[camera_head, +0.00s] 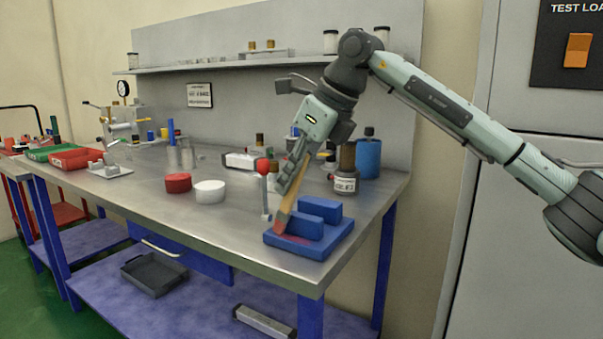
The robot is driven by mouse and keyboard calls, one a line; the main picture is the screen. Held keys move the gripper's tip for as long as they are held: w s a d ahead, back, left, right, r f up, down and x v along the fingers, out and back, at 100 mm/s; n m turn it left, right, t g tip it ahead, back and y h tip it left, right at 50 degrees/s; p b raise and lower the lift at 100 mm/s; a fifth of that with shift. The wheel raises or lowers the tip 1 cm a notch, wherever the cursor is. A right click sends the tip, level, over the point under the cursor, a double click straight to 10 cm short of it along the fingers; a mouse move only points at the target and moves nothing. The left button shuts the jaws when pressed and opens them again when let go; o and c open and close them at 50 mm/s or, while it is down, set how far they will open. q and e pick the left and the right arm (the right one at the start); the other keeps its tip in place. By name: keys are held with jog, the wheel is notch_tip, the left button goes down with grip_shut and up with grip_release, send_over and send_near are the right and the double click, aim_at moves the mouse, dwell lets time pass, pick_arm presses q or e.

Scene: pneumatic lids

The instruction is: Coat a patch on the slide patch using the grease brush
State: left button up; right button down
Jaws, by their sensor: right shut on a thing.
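My right gripper (290,182) comes in from the right and is shut on the grease brush (298,207), which has a tan wooden handle. The brush is tilted, its dark reddish lower end over the left part of the blue slide block (325,249). A reddish patch (293,238) shows on the block, beside and partly behind the brush end. I cannot tell whether the bristles touch it. The block has two raised blue parts and sits near the bench's front right corner. My left gripper is not in view.
A red-knobbed lever (264,187) stands close left of the block. A labelled brown jar (346,168) and a blue can (368,158) stand behind it. The front middle of the metal bench (190,222) is clear.

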jog(key=shift+f, duration=0.1)
jog(key=shift+s+d+f+b, duration=0.1)
jog(key=shift+s+d+b, duration=0.25)
jog(key=shift+d+b, duration=0.25)
jog(key=s+d, duration=0.1)
jog(key=s+d+b, duration=0.1)
jog(key=d, duration=0.1)
jog(key=s+d+b, duration=0.1)
jog(key=d, duration=0.1)
jog(key=shift+s, duration=0.15)
jog(key=shift+r, duration=0.2)
notch_tip(320, 180, up, 6)
jog(key=p, duration=0.3)
dwell(0.4)
